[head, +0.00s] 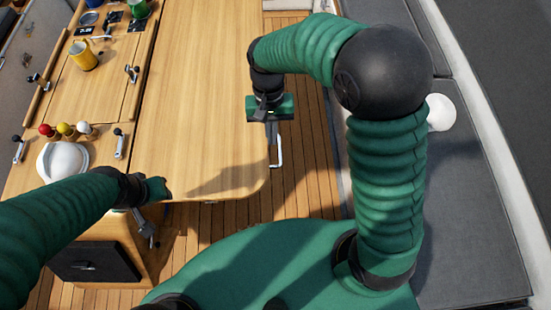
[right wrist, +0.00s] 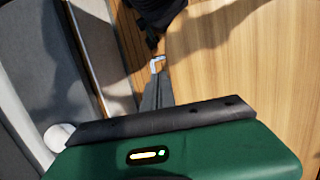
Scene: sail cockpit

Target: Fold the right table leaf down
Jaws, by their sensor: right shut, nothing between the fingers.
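The right table leaf (head: 205,90) is a broad wooden panel, lying flat and level with the rest of the table. Its right edge and rounded near corner are in plain view, and its wood fills the right of the right wrist view (right wrist: 250,60). My right gripper (head: 276,150) is just off the leaf's right edge, pointing down over the floor. In the right wrist view its fingers (right wrist: 156,72) are shut and empty, beside the leaf. My left gripper (head: 155,190) is at the leaf's near left corner; its fingers are not clear.
The fixed table part at left carries a yellow mug (head: 83,55), a white dome (head: 62,162), coloured knobs (head: 63,129) and several small levers (head: 119,143). A grey bench (head: 460,200) runs along the right. Slatted floor (head: 305,150) lies open between leaf and bench.

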